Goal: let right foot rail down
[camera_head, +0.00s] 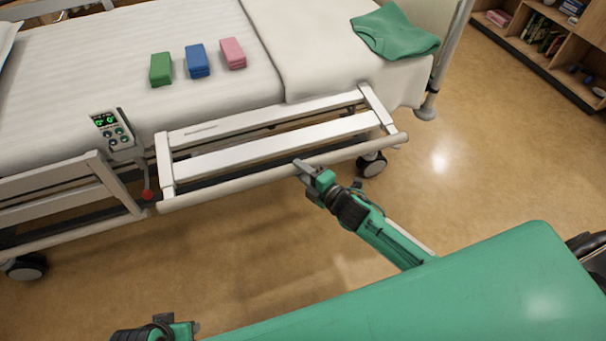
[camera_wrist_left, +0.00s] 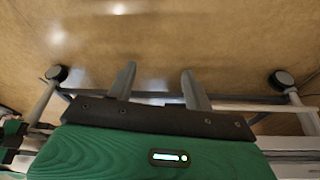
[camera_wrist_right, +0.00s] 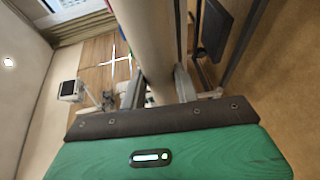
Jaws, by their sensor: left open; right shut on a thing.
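The foot rail (camera_head: 276,137) is the white slatted rail on the near side of the bed, at the foot half. It leans outward from the mattress, its round outer bar (camera_head: 235,183) toward me. My right gripper (camera_head: 304,168) is shut on this bar, right of its middle. In the right wrist view the bar (camera_wrist_right: 150,35) runs between the two fingers. A red knob (camera_head: 147,194) sits at the rail's left end. My left gripper (camera_wrist_left: 158,85) is open and empty, with floor beyond its fingers; its fingertips are not clear in the head view.
A second rail (camera_head: 62,195) stands left of the foot rail. A control panel (camera_head: 113,131) with a green display hangs at the bed edge. Green (camera_head: 160,69), blue (camera_head: 197,61) and pink (camera_head: 233,53) blocks and a green cloth (camera_head: 394,32) lie on the bed.

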